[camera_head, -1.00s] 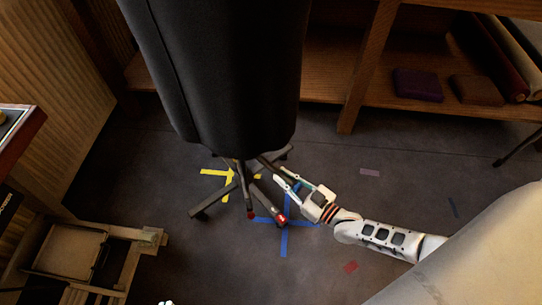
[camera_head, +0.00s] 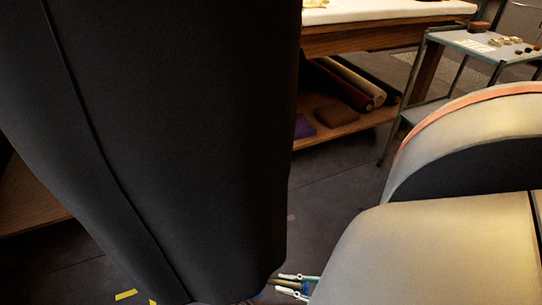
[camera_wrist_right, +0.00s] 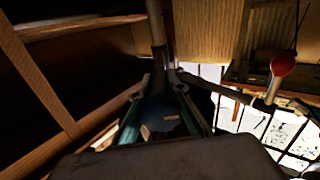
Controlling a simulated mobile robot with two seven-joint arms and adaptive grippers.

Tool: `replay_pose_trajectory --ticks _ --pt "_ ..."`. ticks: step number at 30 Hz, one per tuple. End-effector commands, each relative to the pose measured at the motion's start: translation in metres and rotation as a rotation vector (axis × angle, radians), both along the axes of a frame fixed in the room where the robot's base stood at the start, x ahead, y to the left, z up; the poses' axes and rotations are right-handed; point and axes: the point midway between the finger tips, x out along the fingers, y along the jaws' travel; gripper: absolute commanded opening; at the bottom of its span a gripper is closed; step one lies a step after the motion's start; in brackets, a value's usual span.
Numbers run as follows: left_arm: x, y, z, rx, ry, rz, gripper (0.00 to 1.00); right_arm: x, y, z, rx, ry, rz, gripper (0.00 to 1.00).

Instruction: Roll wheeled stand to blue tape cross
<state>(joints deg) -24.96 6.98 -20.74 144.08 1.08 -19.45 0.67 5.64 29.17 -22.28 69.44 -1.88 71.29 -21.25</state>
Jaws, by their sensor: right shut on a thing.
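The wheeled stand (camera_head: 190,150) carries a tall black form that fills the left half of the head view. The form hides the stand's base and most of the floor there. My right gripper (camera_head: 282,285) is at the form's lower right edge. In the right wrist view its fingers (camera_wrist_right: 160,88) are shut on a dark post of the stand (camera_wrist_right: 156,25). The blue tape cross is not clearly visible now; a small blue patch shows beside the gripper in the head view. My left gripper is not in view.
Yellow tape (camera_head: 126,295) lies on the floor at bottom left. A wooden table (camera_head: 370,38) with a low shelf stands behind the form. A metal cart (camera_head: 430,108) is at the right. Dark floor (camera_head: 335,195) between them is clear. A red knob (camera_wrist_right: 282,63) shows in the wrist view.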

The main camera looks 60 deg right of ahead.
Motion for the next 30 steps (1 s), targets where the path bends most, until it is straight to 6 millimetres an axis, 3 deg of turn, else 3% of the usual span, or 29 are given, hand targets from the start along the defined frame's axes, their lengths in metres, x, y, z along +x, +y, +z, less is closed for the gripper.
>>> replay_pose_trajectory --ticks 13,14,15,16,26,30 --pt "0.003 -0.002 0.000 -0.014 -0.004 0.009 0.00 -0.008 -0.003 -0.002 -0.002 0.006 -0.001 0.00" --pt "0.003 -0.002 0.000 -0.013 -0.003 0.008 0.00 -0.008 -0.003 -0.002 -0.002 0.006 -0.001 0.17" --pt "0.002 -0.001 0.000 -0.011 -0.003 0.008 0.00 -0.009 -0.003 -0.002 -0.002 0.007 -0.001 0.28" --pt "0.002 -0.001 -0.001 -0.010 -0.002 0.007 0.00 -0.009 -0.003 -0.002 -0.002 0.007 -0.001 0.32" --pt "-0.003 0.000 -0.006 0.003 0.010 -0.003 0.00 -0.007 -0.002 -0.001 -0.002 0.003 0.000 0.32" --pt "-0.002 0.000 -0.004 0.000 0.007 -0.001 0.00 -0.016 -0.006 -0.002 -0.003 0.004 -0.001 0.32"
